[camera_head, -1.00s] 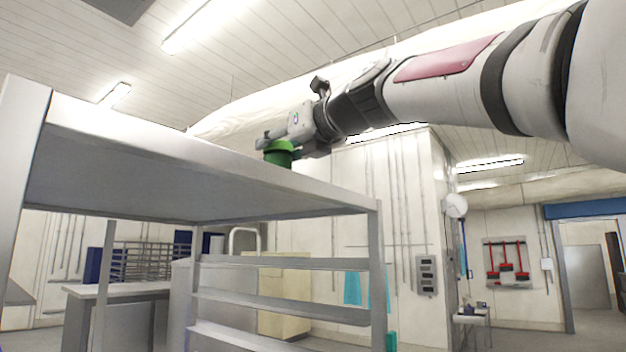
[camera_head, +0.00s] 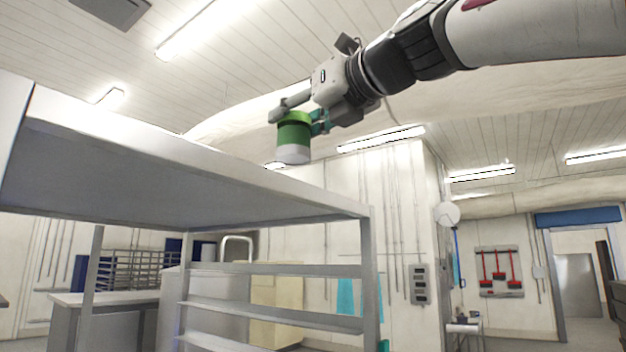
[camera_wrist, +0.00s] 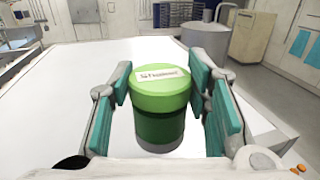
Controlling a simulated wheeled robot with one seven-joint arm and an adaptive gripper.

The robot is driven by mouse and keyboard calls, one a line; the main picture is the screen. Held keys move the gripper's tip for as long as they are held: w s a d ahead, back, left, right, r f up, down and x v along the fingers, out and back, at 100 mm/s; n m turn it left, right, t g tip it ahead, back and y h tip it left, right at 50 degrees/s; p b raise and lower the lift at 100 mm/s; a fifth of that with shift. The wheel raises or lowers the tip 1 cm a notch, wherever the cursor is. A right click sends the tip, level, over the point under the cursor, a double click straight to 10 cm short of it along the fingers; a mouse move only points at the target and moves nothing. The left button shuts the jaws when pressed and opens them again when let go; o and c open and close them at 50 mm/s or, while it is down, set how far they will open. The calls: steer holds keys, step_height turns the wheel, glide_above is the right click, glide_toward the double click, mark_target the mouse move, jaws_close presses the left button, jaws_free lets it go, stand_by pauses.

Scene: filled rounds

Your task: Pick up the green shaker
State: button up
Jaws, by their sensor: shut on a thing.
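The green shaker (camera_head: 294,134) has a green upper part and a pale grey base in the head view. It hangs upright in the air above the shelf's top, near its far edge. My gripper (camera_head: 302,116) is shut on it from the side, near its upper part. In the wrist view the shaker (camera_wrist: 160,100) shows its bright green lid with a white label, between the teal finger pads of my gripper (camera_wrist: 165,105).
The metal shelf (camera_head: 190,165) has a wide flat top, which looks bare and white in the wrist view (camera_wrist: 75,90). Its lower boards (camera_head: 270,312) are below.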

steer(key=v, duration=0.7)
steer(key=shift+s+a+r+b, duration=0.35)
steer(key=shift+r, duration=0.05)
steer(key=shift+f, duration=0.1)
stand_by(2.5)
